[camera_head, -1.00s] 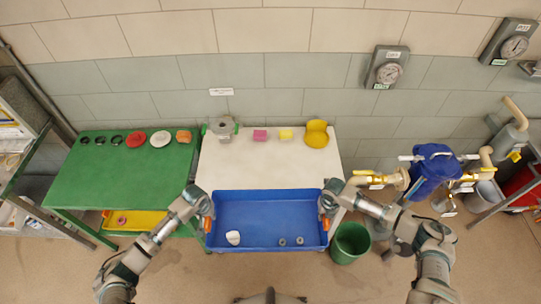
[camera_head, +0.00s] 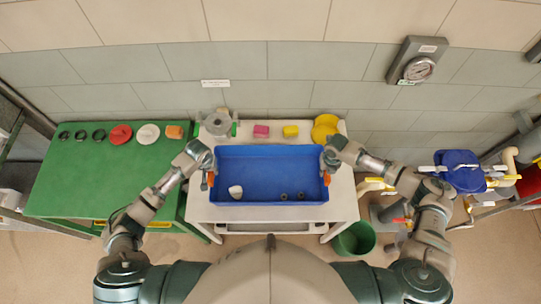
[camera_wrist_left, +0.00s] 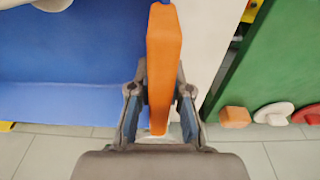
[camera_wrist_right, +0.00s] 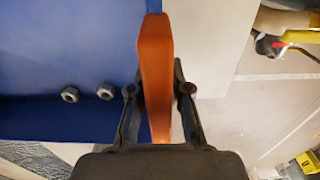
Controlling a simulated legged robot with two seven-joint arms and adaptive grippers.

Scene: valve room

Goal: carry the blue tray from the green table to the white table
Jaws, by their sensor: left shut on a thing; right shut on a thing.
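The blue tray (camera_head: 265,165) is over the middle of the white table (camera_head: 345,200) in the head view. Whether it rests on the top or hangs just above it, I cannot tell. A whitish piece (camera_head: 236,191) and two grey nuts (camera_head: 292,196) lie in it. My left gripper (camera_head: 209,172) is shut on the tray's left orange handle (camera_wrist_left: 163,70). My right gripper (camera_head: 326,172) is shut on its right orange handle (camera_wrist_right: 155,75). The green table (camera_head: 90,185) stands to the left.
Behind the tray on the white table stand a grey device (camera_head: 217,123), a pink block (camera_head: 261,131), a yellow block (camera_head: 290,131) and a yellow round part (camera_head: 325,127). A green bin (camera_head: 355,238) is on the floor at right. Valve pipes (camera_head: 460,172) are further right.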

